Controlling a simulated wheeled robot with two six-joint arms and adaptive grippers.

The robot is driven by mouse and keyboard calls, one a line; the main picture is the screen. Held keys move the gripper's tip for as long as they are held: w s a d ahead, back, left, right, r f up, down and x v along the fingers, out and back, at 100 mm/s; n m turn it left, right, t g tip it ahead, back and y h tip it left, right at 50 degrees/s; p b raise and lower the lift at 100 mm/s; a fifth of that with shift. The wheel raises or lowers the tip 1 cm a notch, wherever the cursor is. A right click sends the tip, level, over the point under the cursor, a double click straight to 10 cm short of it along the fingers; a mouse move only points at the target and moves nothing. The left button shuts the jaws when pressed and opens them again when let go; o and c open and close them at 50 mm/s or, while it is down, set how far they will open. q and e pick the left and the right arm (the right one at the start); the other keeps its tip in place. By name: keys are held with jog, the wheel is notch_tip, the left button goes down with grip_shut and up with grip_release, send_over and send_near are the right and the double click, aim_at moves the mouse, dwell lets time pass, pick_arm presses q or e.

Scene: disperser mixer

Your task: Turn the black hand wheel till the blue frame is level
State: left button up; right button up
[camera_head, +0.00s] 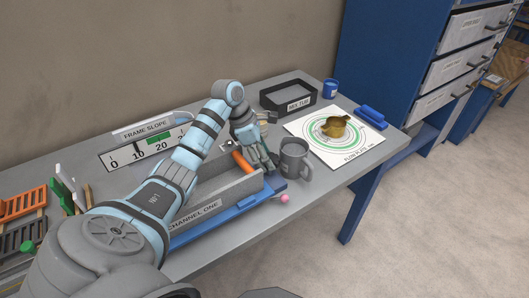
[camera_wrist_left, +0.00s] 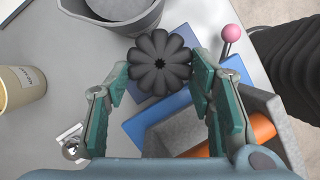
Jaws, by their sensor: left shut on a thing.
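The black hand wheel (camera_wrist_left: 160,62), a lobed knob, sits between the fingertips of my left gripper (camera_wrist_left: 160,75) in the left wrist view, and the fingers are shut on it from both sides. My right gripper is out of view.
A grey mug (camera_head: 294,158) stands close right of my left gripper. A pink-tipped rod (camera_head: 284,197) sticks out near the frame's end. A FLOW PLATE sheet (camera_head: 352,152) with a brass cup (camera_head: 335,126) and a black tray (camera_head: 287,96) are further right.

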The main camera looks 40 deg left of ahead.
pick_arm(q)
jog(key=n, duration=0.1)
jog(key=n+y+p, duration=0.1)
jog(key=n, duration=0.1)
jog(key=n+t+p, duration=0.1)
jog(key=shift+s+d+r, duration=0.1)
jog(key=shift+s+d, duration=0.15)
jog(key=shift+d, duration=0.05)
jog(key=n+y+p, duration=0.1)
jog(key=n, duration=0.2)
jog(key=n+y+p, duration=0.1)
jog(key=n, duration=0.1)
jog(key=shift+d+n, duration=0.4)
jog(key=shift+n+y, duration=0.4)
jog(key=shift+n, duration=0.1)
jog(key=shift+d+f+n+y+b, duration=0.1)
jog(key=shift+f+n+y+b, duration=0.15)
jog(key=shift+n, duration=0.45)
jog(key=shift+d+r+n+y+b, duration=0.15)
jog(key=shift+n+y+b, duration=0.3)
jog(key=shift+n+b, duration=0.7)
jog(key=o, duration=0.9)
jog(key=shift+c, duration=0.2)
